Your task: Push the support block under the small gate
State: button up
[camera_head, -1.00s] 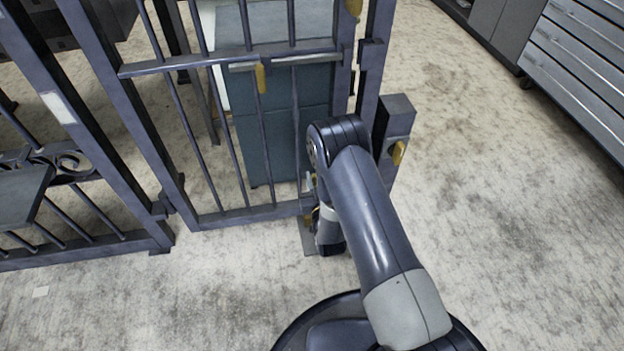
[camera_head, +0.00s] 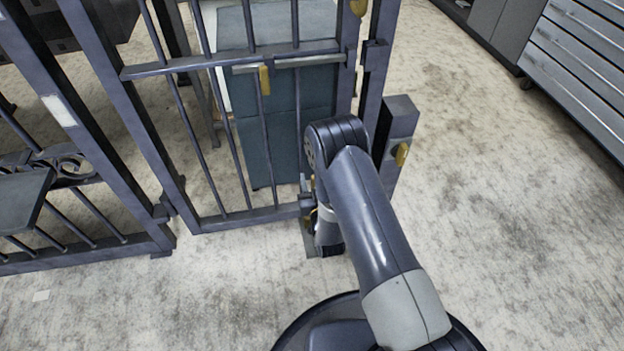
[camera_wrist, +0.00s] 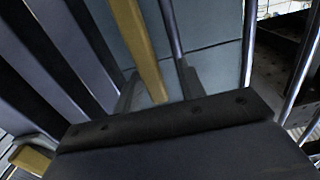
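The small gate (camera_head: 250,212), a dark metal frame with vertical bars, stands upright in the head view. My gripper (camera_head: 328,248) is low at its bottom right corner, mostly hidden by my own arm. A grey piece (camera_head: 310,246), possibly the support block, shows beside my gripper at floor level. Whether it is under the gate or touched by my gripper is unclear. In the wrist view, the dark body of my gripper (camera_wrist: 170,122) crosses the picture. A yellow bar (camera_wrist: 138,45) and gate bars lie beyond it.
A yellow-handled latch (camera_head: 264,78) sits on the gate's crossbar. A blue-grey cabinet (camera_head: 262,150) stands behind the bars. A post with a yellow handle (camera_head: 402,154) stands right of the gate. Drawers (camera_head: 580,60) are at the upper right. The floor at right is clear.

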jog(key=p+v, duration=0.3)
jog(key=v, duration=0.7)
jog(key=shift+s, duration=0.3)
jog(key=shift+w, duration=0.1)
jog(key=b+x, duration=0.3)
jog(key=x, duration=0.7)
jog(key=shift+w, duration=0.35)
jog(key=shift+s+d, duration=0.3)
jog(key=shift+d, duration=0.5)
